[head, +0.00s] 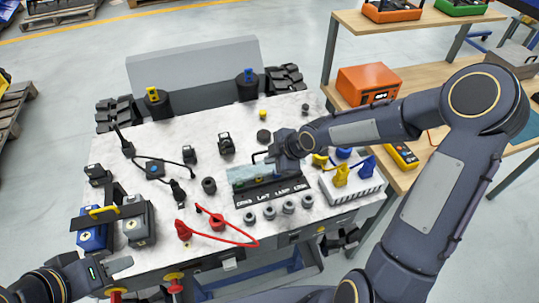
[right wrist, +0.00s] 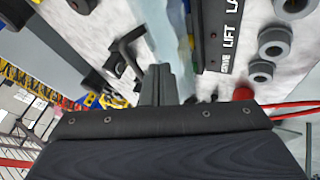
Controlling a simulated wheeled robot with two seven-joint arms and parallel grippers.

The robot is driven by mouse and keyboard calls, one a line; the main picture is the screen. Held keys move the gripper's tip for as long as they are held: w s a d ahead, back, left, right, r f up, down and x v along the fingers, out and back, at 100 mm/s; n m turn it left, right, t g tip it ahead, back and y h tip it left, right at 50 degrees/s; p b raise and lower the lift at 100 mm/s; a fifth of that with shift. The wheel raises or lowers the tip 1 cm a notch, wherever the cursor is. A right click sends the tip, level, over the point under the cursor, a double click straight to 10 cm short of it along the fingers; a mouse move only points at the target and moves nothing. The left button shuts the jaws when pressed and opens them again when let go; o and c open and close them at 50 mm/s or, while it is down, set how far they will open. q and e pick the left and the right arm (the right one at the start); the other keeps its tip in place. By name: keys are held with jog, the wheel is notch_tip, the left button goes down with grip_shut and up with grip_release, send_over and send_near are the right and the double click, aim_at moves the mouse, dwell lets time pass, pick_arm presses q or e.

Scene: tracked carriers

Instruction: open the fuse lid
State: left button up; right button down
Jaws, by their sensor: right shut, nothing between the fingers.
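The fuse box on the white worktop has a pale translucent lid (head: 245,173) over a black label strip (head: 270,193) with white lettering. The lid appears down. In the right wrist view the label strip (right wrist: 214,40) stands to the right of my fingers. My right gripper (head: 272,158) is shut and empty at the back edge of the lid, and its arm hides part of that area. Its closed fingers (right wrist: 158,85) also show in the right wrist view; contact with the lid cannot be told. My left gripper (head: 120,275) looks open and empty at the front left, away from the box.
Grey round sockets (head: 288,206) line the front of the box. A red cable (head: 235,238) lies left of them. A white block with yellow and blue plugs (head: 350,187) stands right.

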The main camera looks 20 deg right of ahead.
jog(key=shift+w, duration=0.85)
